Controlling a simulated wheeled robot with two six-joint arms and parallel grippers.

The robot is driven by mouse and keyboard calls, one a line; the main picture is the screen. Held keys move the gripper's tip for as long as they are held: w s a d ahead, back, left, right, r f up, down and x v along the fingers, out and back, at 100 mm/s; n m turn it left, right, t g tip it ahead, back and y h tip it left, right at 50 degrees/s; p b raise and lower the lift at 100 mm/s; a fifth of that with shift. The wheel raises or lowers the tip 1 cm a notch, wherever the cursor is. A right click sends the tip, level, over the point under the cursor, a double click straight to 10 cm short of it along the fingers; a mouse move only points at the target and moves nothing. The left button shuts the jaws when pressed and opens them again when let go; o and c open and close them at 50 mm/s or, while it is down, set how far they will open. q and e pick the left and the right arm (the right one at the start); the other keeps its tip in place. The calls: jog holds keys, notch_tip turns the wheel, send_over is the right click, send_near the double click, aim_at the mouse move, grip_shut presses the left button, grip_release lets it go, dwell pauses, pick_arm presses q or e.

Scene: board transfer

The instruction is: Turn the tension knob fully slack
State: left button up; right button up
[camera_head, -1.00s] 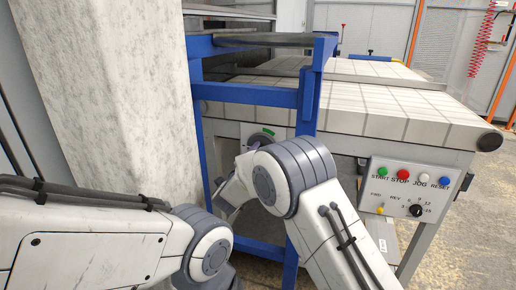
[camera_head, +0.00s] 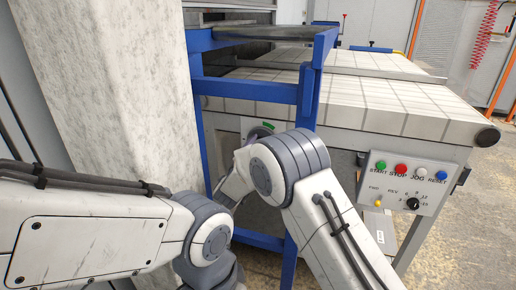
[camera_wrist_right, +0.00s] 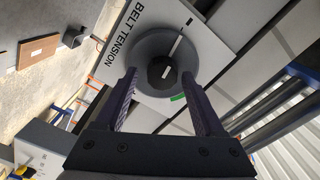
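The tension knob (camera_wrist_right: 160,70) is a grey round dial with a dark centre and a white pointer line, on a white plate (camera_wrist_right: 118,52) marked BELT TENSION. In the wrist view the pointer runs toward the upper right, and a green mark (camera_wrist_right: 178,97) lies at the dial's lower edge. My right gripper (camera_wrist_right: 161,75) is open, its two dark fingers apart on either side of the dial; contact cannot be told. In the head view the dial (camera_head: 262,131) shows partly behind my right arm, which hides most of that gripper. My left gripper is out of view.
A blue frame (camera_head: 308,95) stands close around the knob area beside a tiled conveyor belt (camera_head: 400,105). A control panel (camera_head: 412,180) with coloured buttons is at the right. A pale pillar (camera_head: 105,100) stands at the left.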

jog(key=shift+s+r, duration=0.1)
jog(key=p+v, duration=0.1)
jog(key=v, duration=0.6)
jog(key=shift+s, duration=0.15)
jog(key=shift+a, duration=0.1)
